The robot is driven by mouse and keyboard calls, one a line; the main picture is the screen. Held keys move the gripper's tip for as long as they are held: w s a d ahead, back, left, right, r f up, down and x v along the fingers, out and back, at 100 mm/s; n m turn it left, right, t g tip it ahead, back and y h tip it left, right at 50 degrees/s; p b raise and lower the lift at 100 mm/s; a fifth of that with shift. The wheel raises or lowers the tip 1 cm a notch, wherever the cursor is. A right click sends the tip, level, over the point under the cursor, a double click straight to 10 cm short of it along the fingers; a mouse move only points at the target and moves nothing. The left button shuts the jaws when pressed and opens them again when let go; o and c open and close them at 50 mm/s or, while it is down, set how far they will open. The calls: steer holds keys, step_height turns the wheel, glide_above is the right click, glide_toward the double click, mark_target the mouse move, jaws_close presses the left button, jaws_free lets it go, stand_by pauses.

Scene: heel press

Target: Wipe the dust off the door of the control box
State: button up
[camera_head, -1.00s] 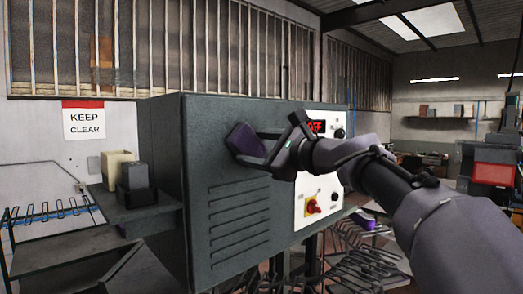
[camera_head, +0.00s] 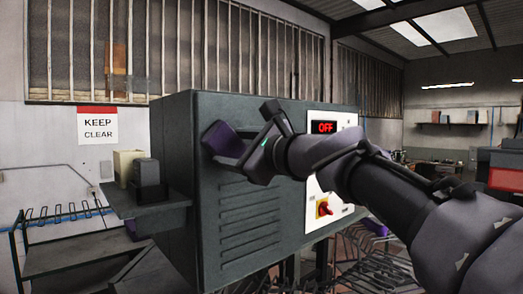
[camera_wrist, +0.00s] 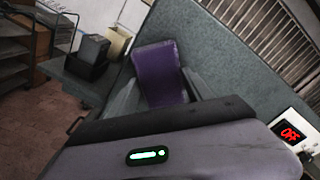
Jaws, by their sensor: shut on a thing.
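The control box (camera_head: 172,215) is a dark grey cabinet in the middle of the head view. Its door (camera_head: 290,190) is the broad front face with slots low down; it also shows in the wrist view (camera_wrist: 225,60). My gripper (camera_head: 238,147) is shut on a purple pad (camera_head: 218,139), near the upper left of the door. The wrist view shows the purple pad (camera_wrist: 158,72) between both fingers, close to the door; whether it touches cannot be told. No dust can be made out clearly on the visible part of the door.
A white panel (camera_head: 314,207) with a lit OFF display (camera_head: 323,128) and a red-yellow switch (camera_head: 324,208) is right of the slots, partly behind my arm. A shelf (camera_head: 165,205) with a black holder (camera_head: 147,172) and cream box (camera_head: 124,165) juts out left. Wire racks (camera_head: 370,262) stand lower right.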

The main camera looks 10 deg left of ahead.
steer(key=shift+s+a, duration=0.35)
steer(key=shift+w+d, duration=0.1)
steer(key=shift+d, duration=0.25)
steer(key=b+v, duration=0.2)
steer(key=v, duration=0.3)
steer(key=shift+s+d, duration=0.2)
steer(key=shift+s, duration=0.05)
steer(key=b+v, duration=0.1)
steer(key=v, duration=0.2)
steer(key=shift+a, duration=0.1)
